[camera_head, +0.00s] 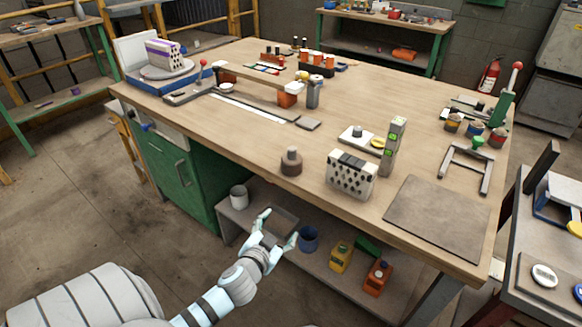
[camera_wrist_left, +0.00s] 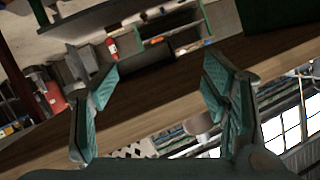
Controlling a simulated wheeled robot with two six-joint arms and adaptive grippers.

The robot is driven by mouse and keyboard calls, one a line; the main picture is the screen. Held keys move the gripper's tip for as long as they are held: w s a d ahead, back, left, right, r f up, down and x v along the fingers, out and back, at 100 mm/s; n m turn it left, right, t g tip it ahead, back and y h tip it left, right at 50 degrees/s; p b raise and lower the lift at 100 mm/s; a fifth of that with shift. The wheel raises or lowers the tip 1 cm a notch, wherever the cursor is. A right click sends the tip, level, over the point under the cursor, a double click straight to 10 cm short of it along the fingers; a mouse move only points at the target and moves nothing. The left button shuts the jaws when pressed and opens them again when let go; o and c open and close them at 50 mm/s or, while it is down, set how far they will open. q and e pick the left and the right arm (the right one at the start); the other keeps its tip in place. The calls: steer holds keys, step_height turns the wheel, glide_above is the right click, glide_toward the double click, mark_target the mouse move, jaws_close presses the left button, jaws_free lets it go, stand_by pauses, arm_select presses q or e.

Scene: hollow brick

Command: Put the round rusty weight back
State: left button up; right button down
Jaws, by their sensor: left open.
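The round rusty weight (camera_head: 291,162) is a brown disc with a narrower knob on top. It stands upright on the wooden workbench (camera_head: 235,128) near its front edge, left of a white hollow brick with dark holes (camera_head: 350,178). My left gripper (camera_head: 277,226) is open and empty in front of the bench edge, apart from the weight and nearer to me. In the left wrist view its open fingers (camera_wrist_left: 162,78) have nothing between them, and the tilted bench shows behind. I cannot clearly make out the weight in that view. My right gripper is not in view.
A small platform with a yellow disc (camera_head: 378,142) stands behind the brick, beside an upright level (camera_head: 393,146). A dark mat (camera_head: 438,218) lies at the right front. Lower shelf holds a blue cup (camera_head: 308,240) and bottles. Bench left of the weight is clear.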

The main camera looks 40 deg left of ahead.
mark_target(291, 155)
arm_select(q)
step_height(291, 155, up, 16)
steer(key=n+t+y, duration=0.2)
steer(key=n+t, duration=0.1)
steer(key=n, duration=0.1)
steer(key=shift+n+y, duration=0.3)
steer(key=shift+n, duration=0.4)
steer(key=x, duration=0.9)
steer(key=f+x, duration=0.1)
steer(key=x, duration=0.4)
steer(key=shift+w+b, duration=0.15)
steer(key=shift+b, duration=0.2)
steer(key=shift+r, duration=0.1)
jaws_close()
steer(key=shift+d+r, duration=0.15)
